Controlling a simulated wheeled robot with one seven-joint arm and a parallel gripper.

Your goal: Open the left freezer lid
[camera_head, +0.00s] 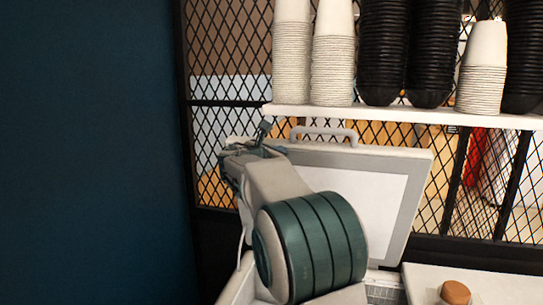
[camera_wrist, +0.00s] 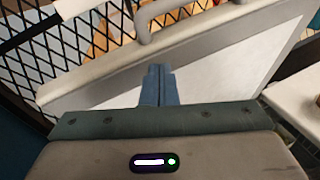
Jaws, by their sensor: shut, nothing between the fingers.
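The freezer lid (camera_head: 385,190) stands raised, tilted up close to the mesh, with its pale inner panel facing me. It also fills much of the wrist view (camera_wrist: 235,65). Its grey handle (camera_head: 325,132) is on the upper edge and also shows at the top of the wrist view (camera_wrist: 146,25). My gripper (camera_head: 264,131) is at the lid's upper left corner, left of the handle. In the wrist view its fingers (camera_wrist: 157,72) are together and empty, in front of the lid's edge. I cannot tell if they touch it. My arm hides the lid's lower left part.
A white shelf (camera_head: 400,115) above the lid carries stacks of white cups (camera_head: 332,60) and black cups (camera_head: 383,55). Black wire mesh (camera_head: 225,45) stands behind. A dark blue wall (camera_head: 90,150) fills the left. A white counter (camera_head: 490,285) with a brown-topped item (camera_head: 455,292) is at lower right.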

